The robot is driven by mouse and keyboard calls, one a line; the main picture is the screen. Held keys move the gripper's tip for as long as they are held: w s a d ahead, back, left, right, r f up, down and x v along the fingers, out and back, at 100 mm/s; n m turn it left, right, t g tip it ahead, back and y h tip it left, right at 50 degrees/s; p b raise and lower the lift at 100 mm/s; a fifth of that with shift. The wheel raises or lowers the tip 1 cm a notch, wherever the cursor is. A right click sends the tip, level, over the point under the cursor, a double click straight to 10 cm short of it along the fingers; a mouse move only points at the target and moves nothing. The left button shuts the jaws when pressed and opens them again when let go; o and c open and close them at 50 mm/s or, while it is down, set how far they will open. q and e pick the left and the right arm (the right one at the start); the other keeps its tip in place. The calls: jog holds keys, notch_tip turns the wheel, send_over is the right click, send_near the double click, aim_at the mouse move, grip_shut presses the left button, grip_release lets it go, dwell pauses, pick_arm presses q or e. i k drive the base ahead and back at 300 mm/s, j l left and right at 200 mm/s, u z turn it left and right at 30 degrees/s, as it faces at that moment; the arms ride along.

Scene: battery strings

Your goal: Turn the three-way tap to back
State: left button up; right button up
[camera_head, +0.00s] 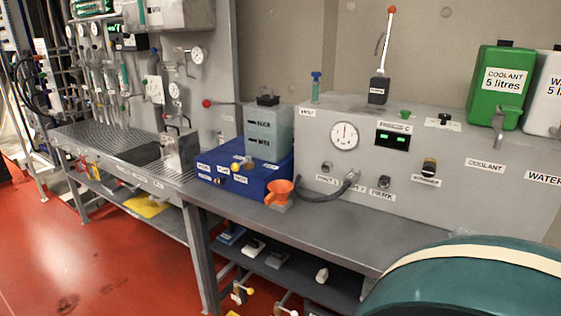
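I cannot tell for certain which fitting is the three-way tap, as the labels are too small to read. On the blue box (251,181) on the bench there is a small tap-like fitting with a yellow knob (235,167), with white labels around it. A black T-shaped handle (441,121) stands on top of the grey console, with a white label beside it. A dark knob with a yellowish part (429,167) is on the console front. Neither of my grippers is in view.
The grey console (462,183) carries a round gauge (344,135) and a green display (393,136). An orange funnel (279,190) stands at the blue box's right corner. A green coolant can (501,86) is at the right. A large teal rounded shape (470,285) fills the lower right.

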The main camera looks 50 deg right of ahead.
aim_at(235, 167)
jog(key=z, duration=1.25)
